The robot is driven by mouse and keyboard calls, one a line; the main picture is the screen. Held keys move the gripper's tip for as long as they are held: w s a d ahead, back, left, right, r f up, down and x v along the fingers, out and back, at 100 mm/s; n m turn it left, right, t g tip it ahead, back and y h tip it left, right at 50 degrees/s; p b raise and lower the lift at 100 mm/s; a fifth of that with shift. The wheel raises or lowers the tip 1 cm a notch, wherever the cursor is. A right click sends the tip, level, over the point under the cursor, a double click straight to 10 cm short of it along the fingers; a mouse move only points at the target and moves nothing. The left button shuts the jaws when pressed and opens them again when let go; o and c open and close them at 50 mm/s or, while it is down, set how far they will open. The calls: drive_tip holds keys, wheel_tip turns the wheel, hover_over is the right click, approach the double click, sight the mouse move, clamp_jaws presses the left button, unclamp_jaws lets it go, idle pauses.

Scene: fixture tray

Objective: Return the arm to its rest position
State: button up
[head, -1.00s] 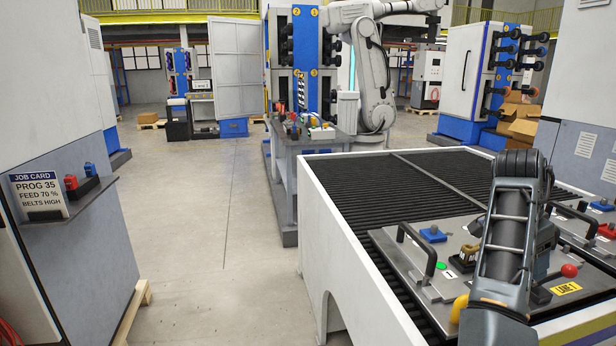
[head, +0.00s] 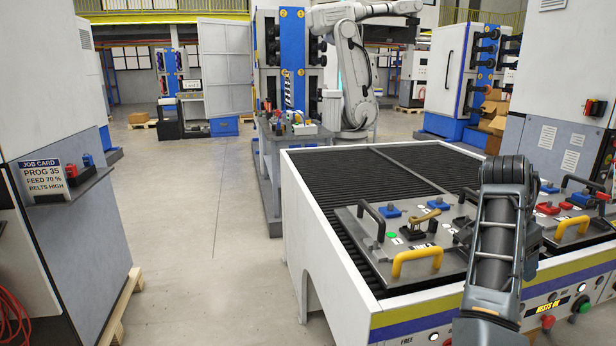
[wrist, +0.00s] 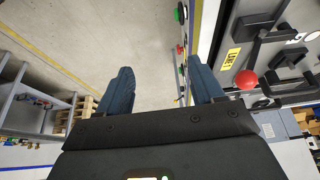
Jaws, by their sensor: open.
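My arm (head: 492,240) rises at the right of the head view, in front of the conveyor table. It hides part of the fixture trays. My gripper (wrist: 157,90) shows in the wrist view with its two blue fingers spread wide and nothing between them. Pale floor lies beyond the fingers there. The table edge and a red ball knob (wrist: 247,79) are close to the right finger, apart from it as far as I can tell. In the head view the gripper is hidden by the arm.
A fixture tray (head: 368,243) with black and yellow handles lies on the table's black rollers (head: 345,180). A second tray stands at the right. A job card (head: 45,176) stands on a shelf at the left. The floor (head: 200,240) between is clear.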

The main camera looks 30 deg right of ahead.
drive_tip(key=s+a+f+n+t+h, duration=0.2)
drive_tip(key=f+n, duration=0.2)
drive_tip(key=f, duration=0.2)
drive_tip(key=s+a+f+n+t+h, duration=0.2)
drive_tip(key=f+n+h, duration=0.1)
drive_tip(key=f+n, duration=0.15)
drive_tip(key=s+a+f+n+t+y, duration=0.1)
drive_tip(key=s+a+f+n+t, duration=0.25)
drive_tip(key=a, duration=0.35)
drive_tip(key=s+a+f+n+t+y, duration=0.1)
drive_tip(key=s+a+f+n+t, duration=0.2)
drive_tip(key=a, duration=0.4)
drive_tip(key=s+a+r+n+t+y, duration=0.2)
drive_tip(key=s+a, duration=0.3)
drive_tip(key=a, duration=0.2)
drive_tip(key=s+a+r+n+t+y, duration=0.2)
drive_tip(key=s+a+n+y, duration=0.15)
drive_tip(key=a, duration=0.35)
drive_tip(key=s+a+r+t+y, duration=0.1)
drive_tip(key=s+a+r+y, duration=0.1)
drive_tip(key=s+a+r, duration=0.6)
drive_tip(key=shift+s+a+r, duration=0.15)
drive_tip(key=shift+s+r, duration=0.5)
drive_tip(key=shift+s, duration=0.35)
drive_tip(key=shift+t, duration=0.25)
drive_tip(key=shift+c, duration=0.4)
